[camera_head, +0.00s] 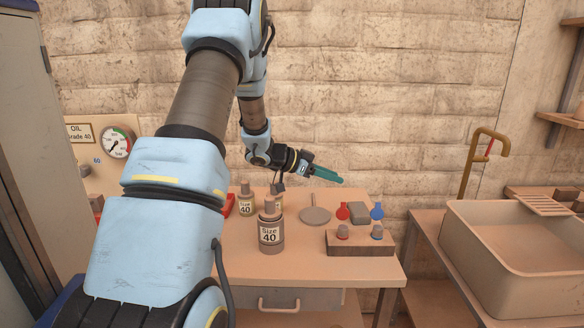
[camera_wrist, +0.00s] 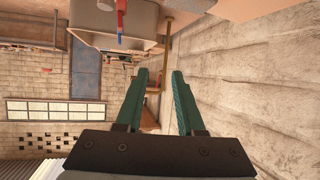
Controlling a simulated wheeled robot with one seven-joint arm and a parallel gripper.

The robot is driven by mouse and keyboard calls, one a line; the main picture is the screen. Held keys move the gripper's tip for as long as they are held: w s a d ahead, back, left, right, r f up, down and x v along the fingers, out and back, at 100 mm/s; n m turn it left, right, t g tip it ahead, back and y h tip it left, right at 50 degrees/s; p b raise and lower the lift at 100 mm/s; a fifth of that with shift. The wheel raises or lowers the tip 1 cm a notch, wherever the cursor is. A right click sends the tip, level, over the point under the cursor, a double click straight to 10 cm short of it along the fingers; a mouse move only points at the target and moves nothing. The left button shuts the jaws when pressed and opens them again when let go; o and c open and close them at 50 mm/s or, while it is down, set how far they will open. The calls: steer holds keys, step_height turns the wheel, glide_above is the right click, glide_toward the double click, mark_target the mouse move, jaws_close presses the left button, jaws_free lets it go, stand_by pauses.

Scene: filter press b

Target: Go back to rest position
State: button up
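My gripper (camera_head: 328,175) is raised above the back of the workbench (camera_head: 378,269) in the head view, with its green fingers pointing right and slightly down. In the wrist view, the two green fingers of the gripper (camera_wrist: 160,80) stand apart with nothing between them. My blue and grey arm crosses the left and middle of the head view and hides part of the bench. No object is in contact with the gripper.
Several brown bottles (camera_head: 270,232) stand on the bench. A wooden block (camera_head: 360,245) holds a red and a blue stopper; small red and blue flasks stand behind it. A sink (camera_head: 520,262) is at right, a gauge (camera_head: 117,143) at left. The air right of the gripper looks clear.

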steer(key=a+r+n+t+y, duration=0.3)
steer(key=a+n+t+y, duration=0.5)
steer(key=a, duration=0.9)
steer(key=s+a+f+n+g+y, duration=0.1)
steer(key=s+a+n+g+y, duration=0.1)
steer(key=s, duration=1)
steer(key=s+a+f+n+g+y, duration=0.2)
steer(key=s+a+n+g, duration=0.2)
steer(key=s, duration=0.8)
steer(key=shift+s+a+n+g+y, duration=0.3)
steer(key=shift+a+n+g, duration=0.1)
steer(key=shift+a+g, duration=0.75)
steer(key=shift+a+f, duration=0.1)
